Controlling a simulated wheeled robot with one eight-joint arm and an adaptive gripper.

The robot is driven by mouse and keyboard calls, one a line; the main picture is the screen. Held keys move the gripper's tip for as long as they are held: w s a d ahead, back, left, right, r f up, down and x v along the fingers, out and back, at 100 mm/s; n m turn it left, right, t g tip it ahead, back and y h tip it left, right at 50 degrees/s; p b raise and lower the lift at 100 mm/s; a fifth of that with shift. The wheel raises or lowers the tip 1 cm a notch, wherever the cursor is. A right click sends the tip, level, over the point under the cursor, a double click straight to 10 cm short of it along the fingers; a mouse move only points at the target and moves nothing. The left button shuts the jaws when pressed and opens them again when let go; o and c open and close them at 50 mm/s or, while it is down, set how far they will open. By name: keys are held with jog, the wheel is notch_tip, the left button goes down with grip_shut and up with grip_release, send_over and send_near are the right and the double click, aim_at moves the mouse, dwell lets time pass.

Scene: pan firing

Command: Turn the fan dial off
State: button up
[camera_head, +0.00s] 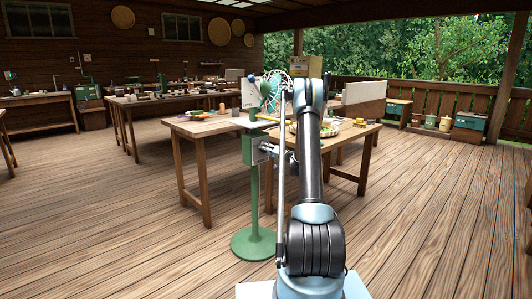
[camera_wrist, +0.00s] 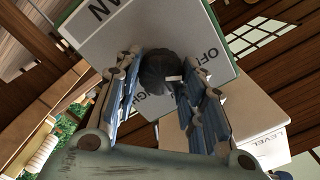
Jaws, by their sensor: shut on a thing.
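In the wrist view, a light grey panel (camera_wrist: 115,40) carries printed words, among them OFF and a partly hidden HIGH. A round black dial (camera_wrist: 154,66) sits on its face, with a white mark on its right side, on the side where OFF is printed. My gripper (camera_wrist: 161,74) has its two fingers on either side of the dial, shut on it. In the head view, my gripper (camera_head: 270,150) is at the panel (camera_head: 259,154), which is mounted on a green stand (camera_head: 254,205). The dial is hidden there.
A fan (camera_head: 269,88) stands behind the panel near a LEVEL sign. Wooden tables (camera_head: 205,127) with small items stand left and right of the stand. The stand's round green base (camera_head: 253,244) rests on the plank floor, which is clear in front and to the right.

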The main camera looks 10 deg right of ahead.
jog(key=shift+n, duration=0.4)
jog(key=o, duration=1)
jog(key=shift+f, duration=0.1)
jog(key=shift+o, duration=0.2)
jog(key=v, duration=1.2)
